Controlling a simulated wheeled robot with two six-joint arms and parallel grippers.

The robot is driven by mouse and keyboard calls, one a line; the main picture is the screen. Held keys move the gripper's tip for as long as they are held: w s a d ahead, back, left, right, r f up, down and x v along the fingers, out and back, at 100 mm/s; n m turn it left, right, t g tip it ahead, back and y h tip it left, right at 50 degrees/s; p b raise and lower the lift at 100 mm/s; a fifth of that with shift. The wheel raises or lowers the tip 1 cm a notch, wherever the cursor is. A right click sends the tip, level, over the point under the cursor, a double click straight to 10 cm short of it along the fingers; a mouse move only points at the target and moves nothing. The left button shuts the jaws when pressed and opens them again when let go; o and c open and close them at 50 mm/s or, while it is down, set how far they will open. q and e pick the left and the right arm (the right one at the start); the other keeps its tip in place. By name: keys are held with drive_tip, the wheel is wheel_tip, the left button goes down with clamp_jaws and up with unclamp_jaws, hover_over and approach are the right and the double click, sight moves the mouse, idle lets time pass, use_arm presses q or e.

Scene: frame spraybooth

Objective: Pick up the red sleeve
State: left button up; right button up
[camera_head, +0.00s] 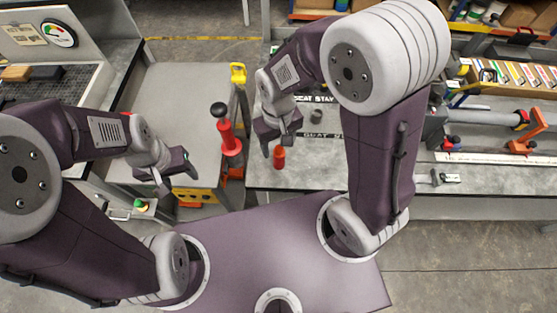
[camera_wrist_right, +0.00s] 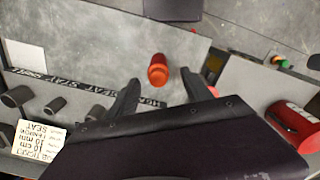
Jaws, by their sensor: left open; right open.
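The red sleeve (camera_head: 279,157) is a small orange-red cylinder on the grey bench top, near the bench's left end. In the right wrist view the red sleeve (camera_wrist_right: 158,70) stands out beyond the fingers, between their lines, and appears upright. My right gripper (camera_head: 276,145) is open just above and behind it in the head view. In the wrist view its two dark fingers (camera_wrist_right: 159,82) are apart with nothing between them; I cannot tell the exact height gap. My left gripper (camera_head: 177,176) is open and empty, over the grey cabinet at left.
A dark grey sleeve (camera_head: 316,116) stands on the bench behind the red one, by the "SEAT STAY" strips. Clamps and a fixture (camera_head: 490,117) fill the bench's right side.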

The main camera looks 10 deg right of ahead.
sight(279, 148)
drive_tip(key=f, duration=0.2)
drive_tip(key=shift+s+d+f, duration=0.2)
drive_tip(key=shift+s+f, duration=0.05)
drive_tip(key=shift+f, duration=0.15)
drive_tip(key=shift+w+f, duration=0.25)
drive_tip(key=shift+f, duration=0.1)
wheel_tip(279, 148, down, 4)
drive_tip(key=shift+s+f, duration=0.1)
drive_tip(key=shift+s, duration=0.05)
drive_tip(key=shift+f, duration=0.45)
clamp_jaws()
drive_tip(key=shift+r, duration=0.15)
